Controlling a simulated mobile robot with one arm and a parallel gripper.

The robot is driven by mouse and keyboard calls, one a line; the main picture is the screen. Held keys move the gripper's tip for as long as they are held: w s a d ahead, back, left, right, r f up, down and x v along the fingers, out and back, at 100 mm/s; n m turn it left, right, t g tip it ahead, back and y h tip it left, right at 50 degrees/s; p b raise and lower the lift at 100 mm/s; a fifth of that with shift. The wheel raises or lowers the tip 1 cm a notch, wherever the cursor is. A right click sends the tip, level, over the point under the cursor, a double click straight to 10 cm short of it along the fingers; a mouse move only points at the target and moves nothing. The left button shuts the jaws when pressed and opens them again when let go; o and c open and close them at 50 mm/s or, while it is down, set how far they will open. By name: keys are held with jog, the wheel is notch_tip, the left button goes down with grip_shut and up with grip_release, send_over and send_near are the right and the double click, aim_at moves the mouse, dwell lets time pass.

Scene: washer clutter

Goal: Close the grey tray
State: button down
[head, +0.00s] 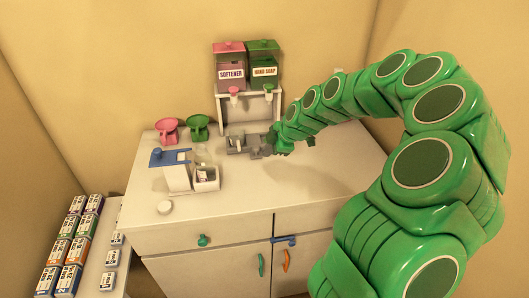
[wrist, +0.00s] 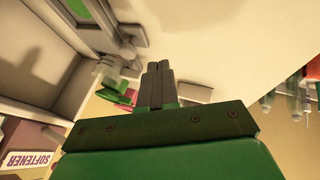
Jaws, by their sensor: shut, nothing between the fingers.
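A small grey object that looks like the grey tray (head: 237,144) sits on the white cabinet top, in front of the dispenser stand. My gripper (head: 264,149) is at its right end, low over the cabinet top; I cannot tell whether they touch. The green wrist and arm hide part of the area to the right. In the wrist view my gripper (wrist: 156,68) shows its two dark fingers shut together, with nothing between them. A grey piece beside the fingers there may be part of the tray, but I cannot tell.
The softener (head: 230,68) and hand soap (head: 264,66) dispensers stand on a white stand (head: 222,109) behind. The front right cabinet top is clear.

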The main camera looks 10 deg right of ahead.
jog(key=v, duration=0.7)
jog(key=s+a+r+m+g+h, duration=0.1)
jog(key=s+a+r+m+g, duration=0.15)
jog(key=s, duration=0.65)
jog(key=s+a+r+m+g+h, duration=0.1)
jog(key=s+a+r+m, duration=0.3)
jog(key=s, duration=0.5)
jog(key=s+d+m+g+h, duration=0.1)
jog(key=s+m, duration=0.5)
jog(key=s, duration=0.6)
jog(key=s+d+m+g+h, duration=0.2)
jog(key=s+m, duration=0.4)
jog(key=s, duration=0.6)
jog(key=shift+s+d, duration=0.4)
jog(key=shift+d, duration=0.1)
